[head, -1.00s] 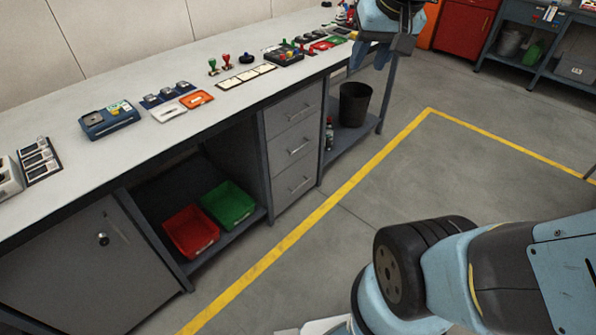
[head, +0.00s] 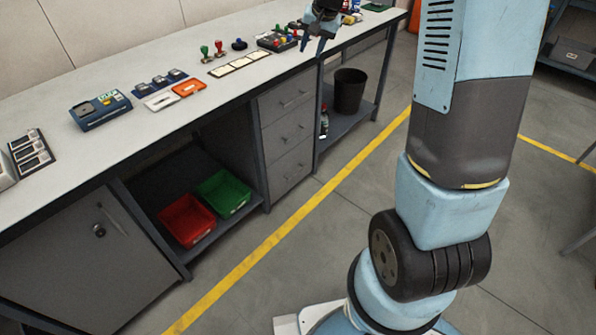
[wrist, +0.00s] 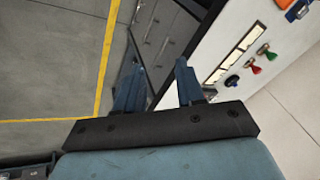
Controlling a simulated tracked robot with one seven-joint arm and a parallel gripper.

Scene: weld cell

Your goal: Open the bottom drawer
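The bottom drawer (head: 292,167) is the lowest of three grey drawers in the bench's drawer unit, with a bar handle. It looks shut, its front flush with the middle drawer (head: 288,133) and top drawer (head: 291,98). The drawer fronts also show in the wrist view (wrist: 160,25), partly cut off by the upper edge. My gripper (head: 312,46) is above the bench's front edge, higher than the drawers and a little to their right. Its two fingers are apart with nothing between them in the wrist view (wrist: 158,80).
The bench top (head: 190,110) holds stamps, trays and small devices. Left of the drawers, a shelf holds a red bin (head: 187,220) and a green bin (head: 223,193). A black bucket (head: 349,91) and a bottle (head: 324,122) stand to the right. The floor before the drawers is clear.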

